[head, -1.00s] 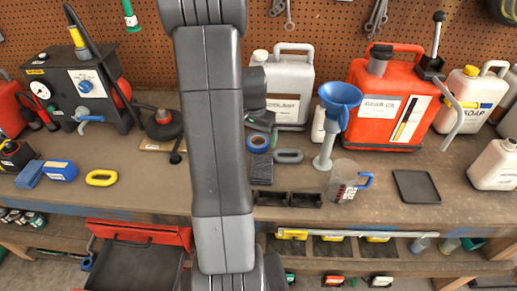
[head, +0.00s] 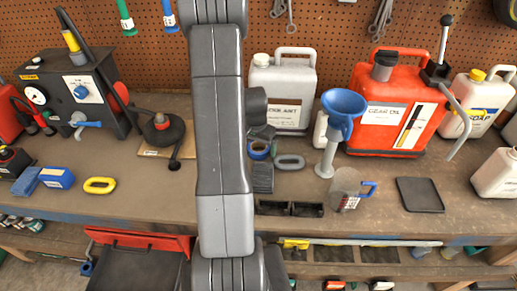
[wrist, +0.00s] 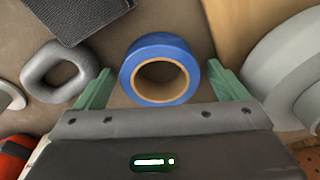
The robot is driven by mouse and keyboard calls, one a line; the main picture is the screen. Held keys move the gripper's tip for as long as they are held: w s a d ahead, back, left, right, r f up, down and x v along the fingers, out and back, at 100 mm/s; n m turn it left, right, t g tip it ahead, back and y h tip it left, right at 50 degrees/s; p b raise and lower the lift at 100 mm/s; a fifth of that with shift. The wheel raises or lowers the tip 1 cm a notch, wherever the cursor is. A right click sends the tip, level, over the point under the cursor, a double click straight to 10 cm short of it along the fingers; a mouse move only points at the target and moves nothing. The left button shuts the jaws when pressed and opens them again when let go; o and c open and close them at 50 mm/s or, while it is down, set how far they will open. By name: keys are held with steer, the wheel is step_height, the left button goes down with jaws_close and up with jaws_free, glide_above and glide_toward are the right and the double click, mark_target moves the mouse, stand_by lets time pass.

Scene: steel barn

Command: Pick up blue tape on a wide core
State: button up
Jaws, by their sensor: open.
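The blue tape (wrist: 160,68) is a ring of blue tape around a wide tan core, lying on the bench. In the wrist view it sits between the two green fingertips of my gripper (wrist: 158,85), which is open. No contact with either finger is clear. In the head view the tape (head: 259,150) shows just right of my arm, with part of my gripper (head: 258,134) above it and covering some of it.
A grey oval ring (wrist: 58,72) and a dark block (wrist: 80,18) lie left of the tape in the wrist view. A large grey round thing (wrist: 285,65) is close on the right. A white jug (head: 282,92) and blue funnel (head: 343,105) stand nearby.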

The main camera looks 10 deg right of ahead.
steer(key=c, duration=1.2)
steer(key=shift+o, duration=0.2)
step_height(320, 180, up, 10)
steer(key=b, duration=0.1)
